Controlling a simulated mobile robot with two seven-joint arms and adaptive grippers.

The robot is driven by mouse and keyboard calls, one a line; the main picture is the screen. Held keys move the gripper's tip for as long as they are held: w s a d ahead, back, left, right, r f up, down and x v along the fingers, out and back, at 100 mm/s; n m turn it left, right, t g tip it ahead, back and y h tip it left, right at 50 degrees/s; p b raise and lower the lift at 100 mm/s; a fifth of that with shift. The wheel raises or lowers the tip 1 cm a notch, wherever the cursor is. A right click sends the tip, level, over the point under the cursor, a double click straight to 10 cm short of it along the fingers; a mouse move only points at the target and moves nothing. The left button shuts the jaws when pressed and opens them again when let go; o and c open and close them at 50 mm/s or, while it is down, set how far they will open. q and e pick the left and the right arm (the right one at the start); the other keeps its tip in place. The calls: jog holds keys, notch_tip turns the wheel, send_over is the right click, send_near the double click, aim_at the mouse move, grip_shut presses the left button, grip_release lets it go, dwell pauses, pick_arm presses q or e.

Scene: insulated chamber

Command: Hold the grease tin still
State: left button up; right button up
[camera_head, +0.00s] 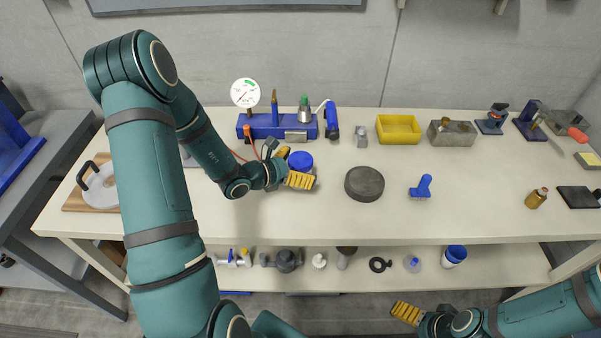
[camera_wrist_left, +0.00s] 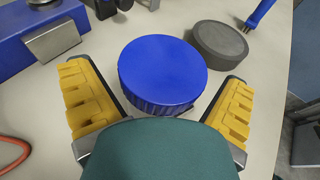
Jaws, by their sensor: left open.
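The grease tin (camera_head: 300,161), round with a blue lid, stands on the bench in front of the blue fixture. It also shows in the left wrist view as a large blue disc (camera_wrist_left: 162,73). My left gripper (camera_head: 292,168) is open, with one yellow finger on each side of the tin. In the left wrist view a gap shows between the tin and each finger; the lower part of the tin is hidden behind my own green part. My right gripper (camera_head: 407,313) is low at the right, below the bench front, away from the tin; its jaw opening is unclear.
A dark grey round block (camera_head: 364,184) sits right of the tin, with a blue-handled brush (camera_head: 421,188) beyond it. The blue fixture (camera_head: 265,126) with a gauge (camera_head: 245,93) stands behind. A yellow bin (camera_head: 398,129) is at the back. The bench front is clear.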

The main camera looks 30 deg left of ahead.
pick_arm(q)
jog(key=c, duration=1.4)
jog(key=shift+o, duration=0.2)
notch_tip(320, 180, up, 10)
jog(key=shift+r+p, duration=0.1)
jog(key=shift+p, duration=0.9)
jog(key=o, duration=0.5)
jog(key=c, duration=0.5)
